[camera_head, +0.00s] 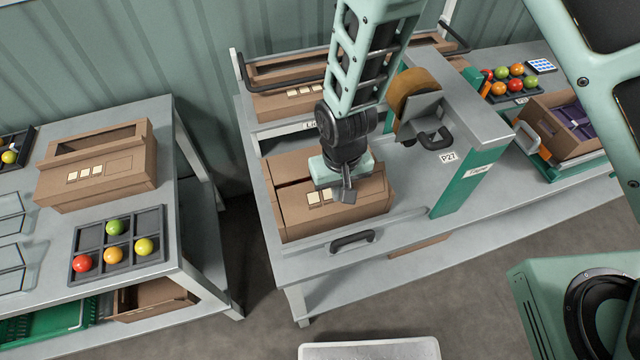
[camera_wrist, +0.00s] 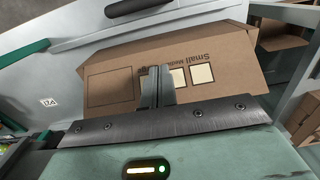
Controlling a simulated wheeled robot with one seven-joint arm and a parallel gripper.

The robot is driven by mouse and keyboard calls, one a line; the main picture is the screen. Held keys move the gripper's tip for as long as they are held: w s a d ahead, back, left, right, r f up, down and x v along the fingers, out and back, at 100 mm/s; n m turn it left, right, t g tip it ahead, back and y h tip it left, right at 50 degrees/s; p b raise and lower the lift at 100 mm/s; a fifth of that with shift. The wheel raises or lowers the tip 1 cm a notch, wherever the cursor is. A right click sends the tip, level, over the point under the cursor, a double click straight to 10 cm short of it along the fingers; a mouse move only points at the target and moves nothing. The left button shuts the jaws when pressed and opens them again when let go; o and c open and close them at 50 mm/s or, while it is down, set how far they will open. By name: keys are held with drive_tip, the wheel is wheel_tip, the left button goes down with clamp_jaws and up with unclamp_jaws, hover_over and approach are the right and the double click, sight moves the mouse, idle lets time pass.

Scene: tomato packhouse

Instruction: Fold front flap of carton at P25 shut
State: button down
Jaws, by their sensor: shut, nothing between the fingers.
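A brown cardboard carton (camera_head: 290,222) sits on the bench below my arm, with a dark slit between its top panels at the left. Its printed panel with pale label squares fills the middle of the wrist view (camera_wrist: 112,88). My gripper (camera_head: 347,196) is shut and empty, over the front part of the carton. In the wrist view the closed fingers (camera_wrist: 158,72) stand in front of the printed panel; I cannot tell whether they touch it. My arm hides part of the carton's top, and I cannot make out clearly how the front flap lies.
A bar with a black handle (camera_head: 352,240) runs along the bench front. A tape dispenser (camera_head: 415,100) and a green-edged stand marked P27 (camera_head: 470,185) are at the right. Another carton (camera_head: 275,107) is behind. A left table holds a carton (camera_head: 130,180) and a tomato tray (camera_head: 98,261).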

drive_tip(key=shift+w+a+f, duration=0.15)
drive_tip(key=shift+w+f, duration=0.1)
drive_tip(key=shift+w, duration=0.25)
drive_tip(key=shift+w+a+f, duration=0.15)
drive_tip(key=shift+w+f, duration=0.05)
drive_tip(key=shift+w, duration=0.25)
drive_tip(key=shift+w+a+f+b, duration=0.1)
drive_tip(key=shift+w+f+b, duration=0.45)
drive_tip(key=shift+b, duration=0.1)
drive_tip(key=shift+w+a+f+b, duration=0.1)
drive_tip(key=shift+w+f+b, duration=0.2)
drive_tip(key=shift+f+b, duration=0.25)
wheel_tip(320, 180, up, 8)
drive_tip(key=p, duration=0.6)
drive_tip(key=shift+f, duration=0.15)
